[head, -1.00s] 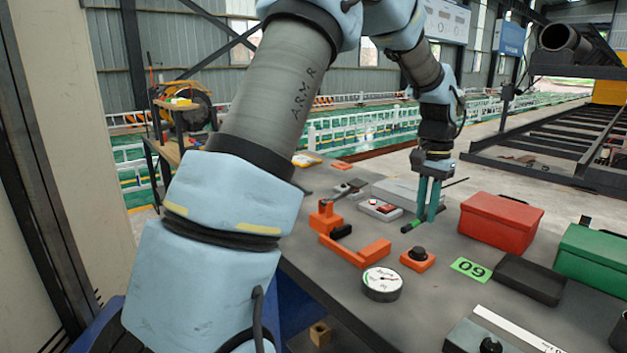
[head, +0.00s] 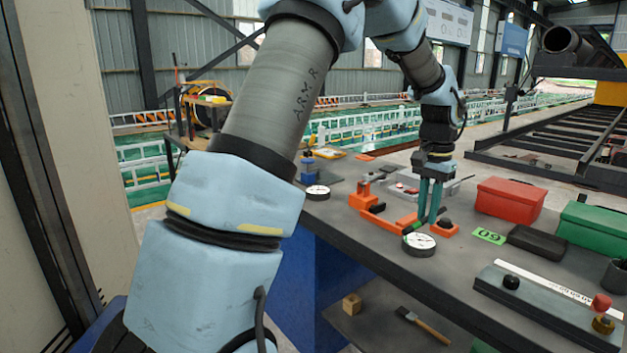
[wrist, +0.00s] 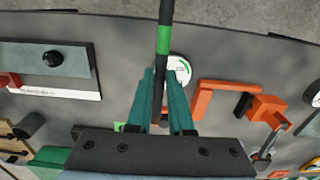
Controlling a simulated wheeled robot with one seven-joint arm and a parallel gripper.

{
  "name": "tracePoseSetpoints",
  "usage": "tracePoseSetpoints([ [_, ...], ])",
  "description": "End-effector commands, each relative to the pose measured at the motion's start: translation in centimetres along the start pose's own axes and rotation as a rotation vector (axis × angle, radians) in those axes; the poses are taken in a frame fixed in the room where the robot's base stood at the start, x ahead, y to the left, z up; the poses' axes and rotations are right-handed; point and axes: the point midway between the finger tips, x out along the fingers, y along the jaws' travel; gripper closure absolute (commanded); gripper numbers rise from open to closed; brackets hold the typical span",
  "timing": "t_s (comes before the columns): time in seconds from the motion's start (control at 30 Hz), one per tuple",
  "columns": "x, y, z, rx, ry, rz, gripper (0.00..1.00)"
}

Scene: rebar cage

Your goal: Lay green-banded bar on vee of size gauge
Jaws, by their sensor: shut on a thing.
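My gripper (head: 430,205) points down above the bench, in front of the orange pieces in the head view. Its teal fingers (wrist: 161,98) are shut on a dark bar with a green band (wrist: 163,40). In the wrist view the bar runs from between the fingers past the top edge. In the head view only a small green and dark end shows by the fingertips. A round white dial (head: 420,242) lies below the gripper, partly behind the bar in the wrist view. I cannot surely tell which piece is the size gauge; no vee shows clearly.
A red box (head: 508,203), black tray (head: 538,242) and green box (head: 595,230) stand right. A grey plate with knobs (head: 545,302) lies at the front edge.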

Motion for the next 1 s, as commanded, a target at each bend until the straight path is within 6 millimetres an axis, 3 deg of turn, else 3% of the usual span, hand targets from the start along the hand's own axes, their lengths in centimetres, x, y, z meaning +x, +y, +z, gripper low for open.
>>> tracePoseSetpoints([
  [0.33, 2.3, -3.6, 4.1, -0.135, -0.003, -0.002, 1.00],
  [0.57, 4.8, -7.5, 8.5, -0.282, -0.004, -0.002, 1.00],
  [1.0, 13.5, -20.3, 23.4, -0.782, -0.007, -0.001, 1.00],
])
